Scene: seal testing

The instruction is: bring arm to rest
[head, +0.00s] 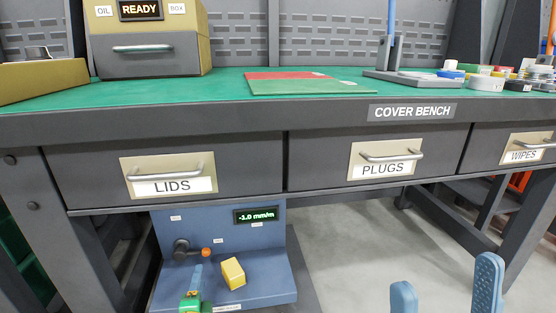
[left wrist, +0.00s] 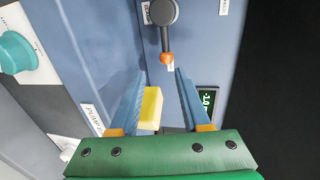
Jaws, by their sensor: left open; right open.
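My left gripper (head: 197,270) is low in front of the blue test station (head: 268,263) under the bench. In the left wrist view its two blue fingers (left wrist: 160,73) stand apart with nothing gripped. A dark lever with an orange knob (head: 206,252) is on the station's upright panel; the knob (left wrist: 166,58) shows just beyond the fingertips. A yellow block (head: 233,273) sits on the station's base, right of my left gripper. My right gripper (head: 445,285) is at the bottom right over the floor, fingers wide apart and empty.
The bench front has closed LIDS (head: 175,186), PLUGS (head: 385,171) and WIPES (head: 527,155) drawers above the grippers. The station display (head: 256,215) reads -1.0 mm/m. A bench leg (head: 525,230) stands at right. The floor (head: 350,240) between is clear.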

